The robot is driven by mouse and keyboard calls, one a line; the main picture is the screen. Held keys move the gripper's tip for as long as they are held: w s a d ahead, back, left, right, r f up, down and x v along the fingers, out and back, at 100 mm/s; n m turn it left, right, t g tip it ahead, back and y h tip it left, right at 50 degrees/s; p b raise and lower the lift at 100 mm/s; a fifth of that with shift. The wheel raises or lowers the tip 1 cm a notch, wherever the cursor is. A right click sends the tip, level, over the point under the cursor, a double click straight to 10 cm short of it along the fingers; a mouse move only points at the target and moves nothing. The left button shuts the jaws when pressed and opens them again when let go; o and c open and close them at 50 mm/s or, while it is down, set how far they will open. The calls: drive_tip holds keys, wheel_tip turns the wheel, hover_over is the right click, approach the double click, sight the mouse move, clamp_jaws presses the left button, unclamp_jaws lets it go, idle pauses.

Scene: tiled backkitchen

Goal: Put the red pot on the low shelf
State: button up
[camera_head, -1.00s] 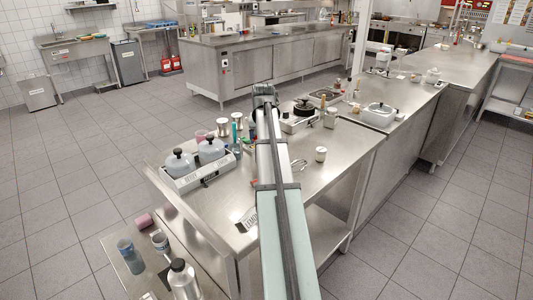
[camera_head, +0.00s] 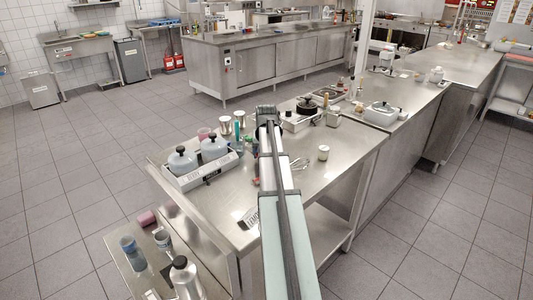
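I cannot make out a clearly red pot. Two grey pots with dark knobs, the left pot (camera_head: 182,162) and the right pot (camera_head: 214,148), stand side by side on a pale appliance at the left of the near steel table. A small pinkish cup (camera_head: 203,133) stands behind them. A low shelf (camera_head: 116,240) is at the lower left, beside the near table. The table also has a lower shelf (camera_head: 326,232) beneath its top. My arm reaches forward over the middle of the table. Its dark far end shows, but my gripper's fingers do not.
The low shelf holds a blue-grey cup (camera_head: 132,252), a metal bottle (camera_head: 185,278) and a reddish cylinder (camera_head: 146,217).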

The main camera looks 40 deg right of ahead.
drive_tip(key=shift+f, duration=0.15)
drive_tip(key=o, duration=1.3)
drive_tip(key=v, duration=1.2)
